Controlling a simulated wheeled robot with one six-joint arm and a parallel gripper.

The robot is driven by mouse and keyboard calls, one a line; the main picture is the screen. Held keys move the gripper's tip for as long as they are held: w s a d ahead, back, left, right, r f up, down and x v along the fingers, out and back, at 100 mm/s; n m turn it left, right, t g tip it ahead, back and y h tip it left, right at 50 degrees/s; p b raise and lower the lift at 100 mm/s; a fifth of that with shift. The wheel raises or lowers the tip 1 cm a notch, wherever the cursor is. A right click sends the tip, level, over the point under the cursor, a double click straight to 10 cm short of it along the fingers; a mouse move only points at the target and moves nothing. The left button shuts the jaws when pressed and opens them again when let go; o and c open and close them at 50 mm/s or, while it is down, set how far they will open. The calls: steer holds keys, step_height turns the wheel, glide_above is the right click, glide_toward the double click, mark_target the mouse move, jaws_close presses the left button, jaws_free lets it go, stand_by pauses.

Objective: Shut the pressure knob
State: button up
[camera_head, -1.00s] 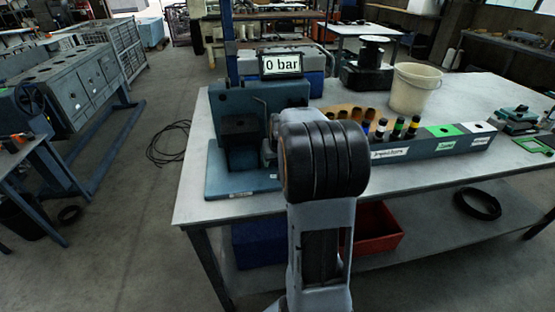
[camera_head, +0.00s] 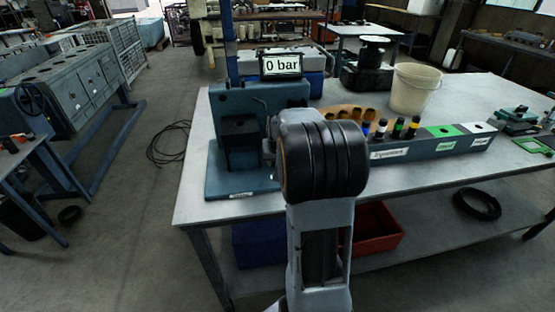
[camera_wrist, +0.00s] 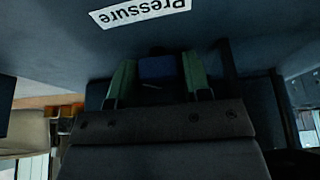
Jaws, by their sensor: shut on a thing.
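The pressure knob (camera_wrist: 157,68) is a small dark blue block in the wrist view, below a white "Pressure" label that appears upside down. My gripper (camera_wrist: 158,80) has its green fingers on either side of the knob and is shut on it. In the head view my own arm hides the gripper and the knob. The blue test stand (camera_head: 228,97) stands at the left end of the table, and its display (camera_head: 281,64) reads 0 bar.
A long grey rack (camera_head: 463,143) with several injectors and green and white labelled spots lies to the right on the table (camera_head: 400,180). A white bucket (camera_head: 413,88) stands behind it. A red bin (camera_head: 378,230) sits below.

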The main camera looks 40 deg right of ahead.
steer(key=shift+f+m+h+b, duration=0.1)
steer(key=shift+m+h+b, duration=0.3)
steer(key=shift+m, duration=0.8)
steer(key=shift+m+g, duration=0.3)
steer(key=shift+m, duration=0.2)
steer(key=o, duration=0.9)
steer(key=v, duration=1.4)
steer(key=shift+a, duration=0.3)
